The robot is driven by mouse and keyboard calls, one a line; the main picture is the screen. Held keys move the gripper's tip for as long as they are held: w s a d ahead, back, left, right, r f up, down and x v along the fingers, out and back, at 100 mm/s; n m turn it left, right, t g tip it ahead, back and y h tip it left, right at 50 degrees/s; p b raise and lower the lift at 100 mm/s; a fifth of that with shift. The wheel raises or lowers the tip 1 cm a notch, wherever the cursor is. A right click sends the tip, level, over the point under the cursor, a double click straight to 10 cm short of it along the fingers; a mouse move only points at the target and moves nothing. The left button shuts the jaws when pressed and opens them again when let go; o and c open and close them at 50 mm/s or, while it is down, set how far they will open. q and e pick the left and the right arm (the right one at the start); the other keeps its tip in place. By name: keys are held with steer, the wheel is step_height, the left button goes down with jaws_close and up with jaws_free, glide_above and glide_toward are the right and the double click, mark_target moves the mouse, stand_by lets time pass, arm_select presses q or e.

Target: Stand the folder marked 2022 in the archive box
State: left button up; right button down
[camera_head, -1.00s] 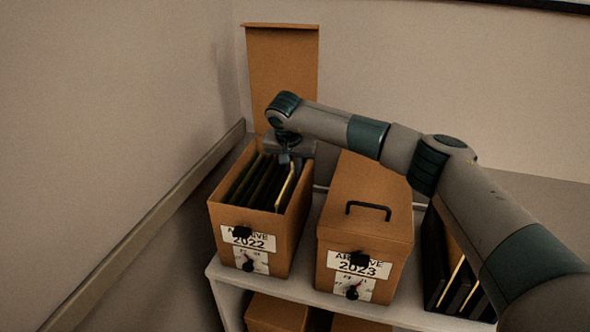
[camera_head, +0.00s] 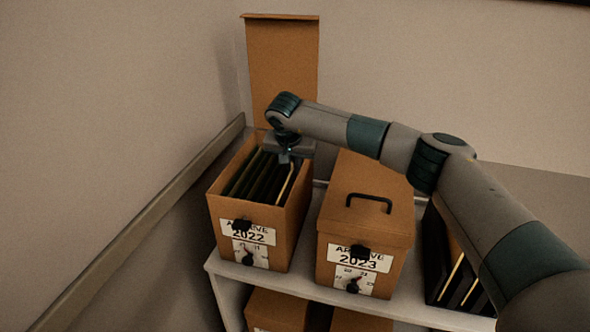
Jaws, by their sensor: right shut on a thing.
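The archive box marked 2022 (camera_head: 292,215) stands open on the shelf top, its lid (camera_head: 283,70) raised at the back. Several dark folders (camera_head: 250,180) stand inside it. My right gripper (camera_head: 287,158) reaches down over the box's right rear part. It is shut on a folder with a pale edge (camera_head: 286,184), which stands inside the box at the right end of the row. The marking on this folder cannot be read. Its lower part is hidden by the box. My left gripper is not in view.
A closed archive box marked 2023 (camera_head: 330,228) with a black handle stands just to the right. A dark holder (camera_head: 432,262) with folders is further right, partly behind my right arm. More boxes (camera_head: 275,312) sit on the shelf below. A wall rail runs along the left.

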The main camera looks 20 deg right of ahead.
stand_by(0.3)
steer(key=c, duration=1.9)
jaws_free()
steer(key=shift+o, duration=0.2)
steer(key=shift+f, duration=0.1)
steer(key=shift+w+r+p, duration=0.15)
steer(key=shift+r+p, duration=0.25)
steer(key=shift+r, duration=0.4)
steer(key=shift+d+r+p, duration=0.1)
steer(key=shift+r+p, duration=0.6)
steer(key=shift+r, duration=1.15)
steer(key=shift+r+p, duration=0.45)
steer(key=shift+r, duration=0.5)
steer(key=shift+r, duration=0.1)
